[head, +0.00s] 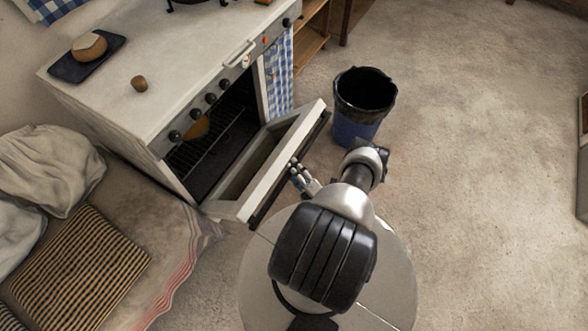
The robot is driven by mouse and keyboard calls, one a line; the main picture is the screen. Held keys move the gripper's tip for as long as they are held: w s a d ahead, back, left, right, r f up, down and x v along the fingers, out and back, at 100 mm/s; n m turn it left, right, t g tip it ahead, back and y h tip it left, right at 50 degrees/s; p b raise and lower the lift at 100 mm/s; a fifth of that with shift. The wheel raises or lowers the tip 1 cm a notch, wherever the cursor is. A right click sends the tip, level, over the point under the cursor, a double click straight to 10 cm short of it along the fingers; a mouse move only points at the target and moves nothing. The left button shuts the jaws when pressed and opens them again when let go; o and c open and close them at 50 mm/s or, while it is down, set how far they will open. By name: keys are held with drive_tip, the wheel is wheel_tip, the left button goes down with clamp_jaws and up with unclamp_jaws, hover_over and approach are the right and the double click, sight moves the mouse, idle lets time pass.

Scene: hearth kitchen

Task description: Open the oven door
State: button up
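The oven door (279,155) is swung part-way down from the white stove, tilted outward, with its window frame facing up. A dark bar (264,206) runs along its outer edge. The oven cavity (205,160) is exposed, with a wire rack and a round tan item (196,128) inside. My gripper (297,172) is at the middle of the door's outer edge, by the dark bar. Its fingers are small and partly hidden by the door edge, so I cannot tell whether they grip the bar.
The stove top (185,55) holds a dark board (72,68) with bread and a small brown cup (139,83). A blue bin (355,128) with a black liner stands right of the door. A cushioned seat (85,265) is at left.

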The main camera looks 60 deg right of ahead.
drive_tip(key=shift+d+r, duration=0.1)
drive_tip(key=shift+r, duration=0.05)
drive_tip(key=shift+r, duration=0.25)
wheel_tip(320, 180, up, 9)
drive_tip(key=shift+r, duration=0.15)
drive_tip(key=shift+c, duration=0.4)
